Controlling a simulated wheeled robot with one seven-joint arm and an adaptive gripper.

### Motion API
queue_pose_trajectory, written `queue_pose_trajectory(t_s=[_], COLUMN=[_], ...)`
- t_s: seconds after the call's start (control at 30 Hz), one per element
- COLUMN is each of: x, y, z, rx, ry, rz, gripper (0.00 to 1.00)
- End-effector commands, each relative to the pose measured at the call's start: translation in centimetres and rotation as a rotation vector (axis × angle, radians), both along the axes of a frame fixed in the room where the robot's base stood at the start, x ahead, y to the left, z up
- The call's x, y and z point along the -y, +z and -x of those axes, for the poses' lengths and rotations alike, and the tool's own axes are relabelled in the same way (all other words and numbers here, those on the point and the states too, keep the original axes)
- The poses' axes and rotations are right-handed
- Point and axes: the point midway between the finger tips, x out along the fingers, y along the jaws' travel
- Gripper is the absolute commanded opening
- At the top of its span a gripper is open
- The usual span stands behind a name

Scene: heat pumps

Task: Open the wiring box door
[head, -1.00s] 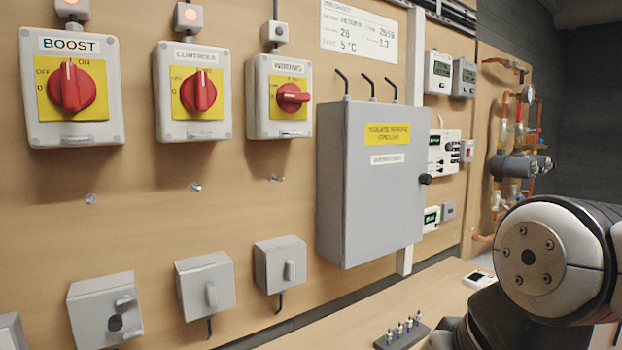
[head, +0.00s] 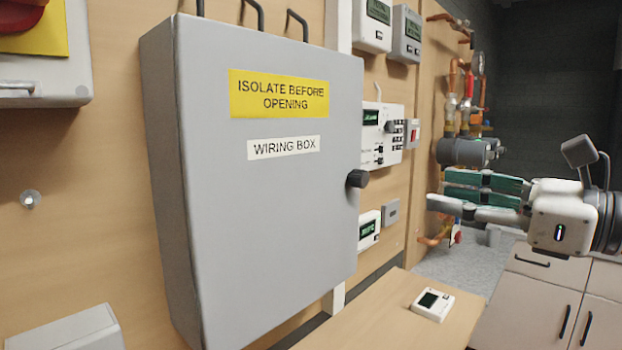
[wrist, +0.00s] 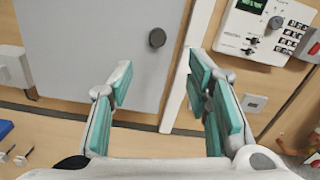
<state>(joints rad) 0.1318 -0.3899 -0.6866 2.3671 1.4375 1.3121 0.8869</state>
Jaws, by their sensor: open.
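The grey wiring box (head: 265,220) is mounted on the wooden wall panel, its door shut flat. It carries a yellow "ISOLATE BEFORE OPENING" label (head: 279,93) and a white "WIRING BOX" label (head: 284,147). A round black knob (head: 357,179) sits on the door's right edge. My gripper (head: 450,200) is to the right of the knob, apart from it, with its green-padded fingers pointing left. In the wrist view, the knob (wrist: 157,38) shows ahead, above and between the two spread fingers (wrist: 160,90). The gripper is open and empty.
A control unit (head: 382,135) and small meters (head: 372,22) are on the wall right of the box. Copper pipework (head: 466,100) stands further right. A white handheld device (head: 432,305) lies on the wooden bench (head: 385,320) below. Grey cabinets (head: 540,285) stand at lower right.

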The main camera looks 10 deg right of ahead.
Motion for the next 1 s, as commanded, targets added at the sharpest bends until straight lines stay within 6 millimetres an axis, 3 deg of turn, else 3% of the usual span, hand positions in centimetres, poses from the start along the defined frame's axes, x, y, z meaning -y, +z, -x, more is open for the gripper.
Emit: queue_pose_trajectory(t_s=[0.6, 1.0], x=[-6.6, -7.9], y=[-0.2, -0.1], z=[-8.7, -10.6], rx=[-0.003, -0.002], ry=[0.007, 0.005], rz=[0.006, 0.006], gripper=[0.45, 0.45])
